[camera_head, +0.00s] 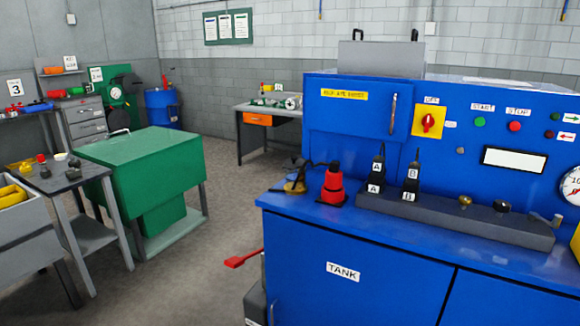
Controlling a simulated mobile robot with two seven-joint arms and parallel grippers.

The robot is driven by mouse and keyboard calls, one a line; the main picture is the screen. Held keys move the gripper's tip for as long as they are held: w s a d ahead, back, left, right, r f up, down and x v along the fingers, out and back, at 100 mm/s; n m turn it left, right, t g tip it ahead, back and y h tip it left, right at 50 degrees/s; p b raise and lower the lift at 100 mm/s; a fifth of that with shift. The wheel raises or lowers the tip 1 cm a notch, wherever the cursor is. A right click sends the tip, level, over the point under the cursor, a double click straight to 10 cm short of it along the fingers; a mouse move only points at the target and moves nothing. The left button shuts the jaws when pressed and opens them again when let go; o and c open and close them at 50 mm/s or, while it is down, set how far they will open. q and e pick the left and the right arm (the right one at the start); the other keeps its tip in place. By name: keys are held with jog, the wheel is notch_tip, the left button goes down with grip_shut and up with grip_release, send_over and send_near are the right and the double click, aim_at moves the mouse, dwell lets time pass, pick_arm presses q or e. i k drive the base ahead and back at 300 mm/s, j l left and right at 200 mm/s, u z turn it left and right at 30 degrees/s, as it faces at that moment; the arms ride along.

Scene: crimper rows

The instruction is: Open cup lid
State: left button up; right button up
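I cannot tell for certain which thing is the cup or its lid. On the left end of the blue bench top stands a small red stepped piece (333,186) with a dark top, on a dark base. Beside it on the left is a low yellow and dark piece (295,186), with a black bent tube or lever running toward the red piece. Neither shows a clearly raised lid. Neither of my grippers is in view.
The blue machine (340,240) marked TANK fills the right. A dark block (450,217) on it carries two black levers (411,178) and knobs. A red-ended handle (242,259) sticks out leftward. A green cabinet (150,165) and grey table (72,182) stand left; floor between is clear.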

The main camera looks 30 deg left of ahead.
aim_at(295, 162)
jog(key=i+j, duration=0.1)
jog(key=j, duration=0.35)
jog(key=i+j+u, duration=0.1)
jog(key=j, duration=0.35)
jog(key=i+j+u, duration=0.1)
jog(key=j, duration=0.3)
jog(key=i+j, duration=0.1)
jog(key=j, duration=0.35)
jog(key=i+j+u, duration=0.1)
jog(key=j, duration=0.3)
